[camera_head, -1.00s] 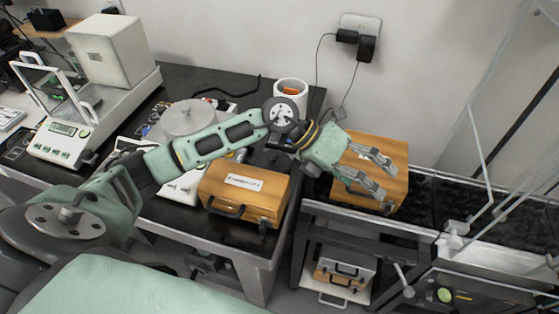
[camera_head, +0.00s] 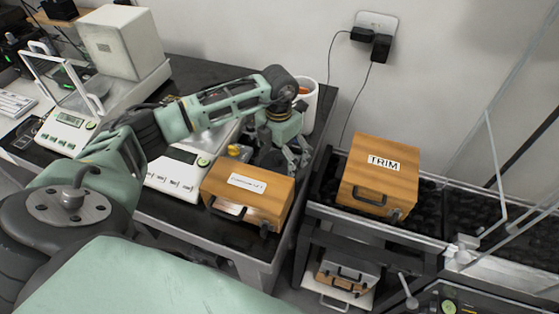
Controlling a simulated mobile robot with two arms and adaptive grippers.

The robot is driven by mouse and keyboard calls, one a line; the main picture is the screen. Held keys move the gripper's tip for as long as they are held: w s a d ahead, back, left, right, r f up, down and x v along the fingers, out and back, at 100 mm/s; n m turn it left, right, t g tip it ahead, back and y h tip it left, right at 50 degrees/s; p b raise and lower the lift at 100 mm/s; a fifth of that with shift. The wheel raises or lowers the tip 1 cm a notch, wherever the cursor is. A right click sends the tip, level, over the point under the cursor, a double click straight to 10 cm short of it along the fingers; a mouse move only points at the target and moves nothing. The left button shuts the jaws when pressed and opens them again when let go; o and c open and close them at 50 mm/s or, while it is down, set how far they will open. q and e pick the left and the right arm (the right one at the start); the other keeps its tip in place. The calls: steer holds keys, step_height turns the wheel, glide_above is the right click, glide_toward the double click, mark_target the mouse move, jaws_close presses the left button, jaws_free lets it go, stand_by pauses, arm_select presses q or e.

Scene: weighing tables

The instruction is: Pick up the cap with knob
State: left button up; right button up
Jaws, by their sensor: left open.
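My left gripper (camera_head: 294,161) is open and points down at the right end of the dark table, just behind a wooden box (camera_head: 262,203). Its fingers are partly hidden by the wrist and the box. I cannot make out the cap with knob for certain. A small yellow piece (camera_head: 234,150) shows behind the box, left of the gripper. My forearm covers much of the balance area behind it. My right gripper is not in view.
A balance with buttons (camera_head: 178,176) stands left of the box. A white cup (camera_head: 306,104) stands behind the gripper. A wooden box labelled TRIM (camera_head: 380,177) sits on the black-filled tray at right. Another balance (camera_head: 70,130) stands at left.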

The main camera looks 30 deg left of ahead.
arm_select(q)
steer(key=shift+f, duration=0.65)
steer(key=c, duration=1.2)
steer(key=shift+r, duration=0.1)
